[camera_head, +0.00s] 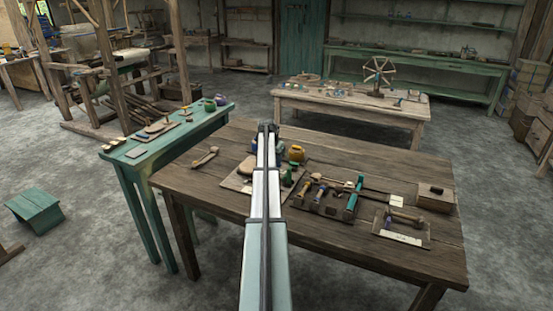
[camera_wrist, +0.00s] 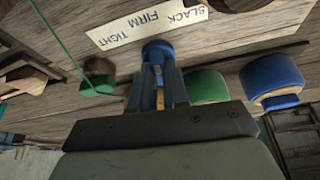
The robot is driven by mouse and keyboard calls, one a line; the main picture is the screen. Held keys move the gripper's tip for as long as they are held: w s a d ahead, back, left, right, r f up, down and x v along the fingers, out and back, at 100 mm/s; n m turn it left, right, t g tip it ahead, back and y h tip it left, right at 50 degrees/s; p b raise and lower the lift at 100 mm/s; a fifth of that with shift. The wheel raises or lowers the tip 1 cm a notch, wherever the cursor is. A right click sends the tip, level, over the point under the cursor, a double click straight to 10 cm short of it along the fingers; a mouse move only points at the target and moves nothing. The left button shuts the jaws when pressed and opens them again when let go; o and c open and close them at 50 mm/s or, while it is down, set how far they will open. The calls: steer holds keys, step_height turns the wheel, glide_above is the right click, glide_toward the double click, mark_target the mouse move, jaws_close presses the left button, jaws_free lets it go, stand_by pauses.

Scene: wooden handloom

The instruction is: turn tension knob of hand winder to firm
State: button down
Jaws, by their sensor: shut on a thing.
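A blue knob (camera_wrist: 157,48) sits between the fingers of my gripper (camera_wrist: 157,75) in the wrist view, and my gripper is shut on it. A pale card (camera_wrist: 165,20) lies right behind the knob, marked SLACK, FIRM and TIGHT. The knob is close to the card's edge near the middle word, FIRM. I see no clear pointer on the knob, so its exact setting cannot be told. In the head view my gripper (camera_head: 267,128) is at the far edge of the dark wooden table, and my arm hides the knob and winder there.
Beside the knob are a green spool (camera_wrist: 207,87), a blue spool (camera_wrist: 272,80) and another green spool (camera_wrist: 97,84). A green thread (camera_wrist: 62,45) runs near the card. Tools (camera_head: 330,192) lie right of my arm on the table (camera_head: 225,222). A green bench (camera_head: 150,160) stands left.

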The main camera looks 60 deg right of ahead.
steer(key=shift+n, duration=0.5)
steer(key=shift+t, duration=0.3)
steer(key=c, duration=1.1)
jaws_free()
steer(key=v, duration=1.4)
steer(key=shift+d, duration=0.1)
steer(key=shift+f, duration=0.1)
